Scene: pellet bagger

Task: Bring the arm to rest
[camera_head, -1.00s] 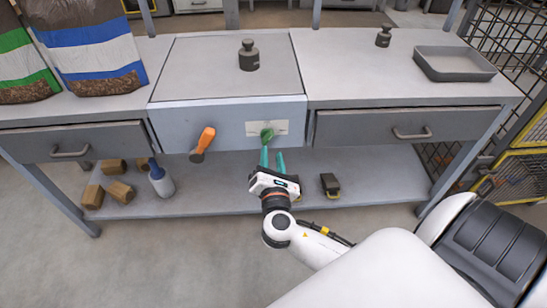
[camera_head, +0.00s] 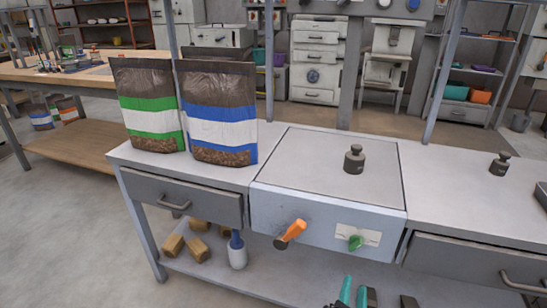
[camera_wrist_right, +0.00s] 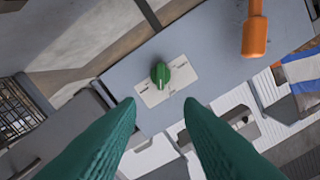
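My right gripper (camera_head: 354,286) shows only by its teal fingers at the bottom edge of the head view. They stand apart below and in front of the green knob (camera_head: 356,242) on the grey machine box (camera_head: 285,212). In the right wrist view both teal fingers (camera_wrist_right: 162,104) are spread with nothing between them. The green knob (camera_wrist_right: 160,73) on its pale label plate (camera_wrist_right: 181,75) lies beyond the tips, untouched. The rest of my right arm is out of the head view. My left gripper is in neither view.
An orange-handled lever (camera_head: 292,233) sticks out left of the knob. A dark weight (camera_head: 354,159) stands on the box top, another (camera_head: 499,163) to the right. Two filled bags, green-striped (camera_head: 150,118) and blue-striped (camera_head: 222,127), stand left. A bottle (camera_head: 237,252) and wooden blocks are on the lower shelf.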

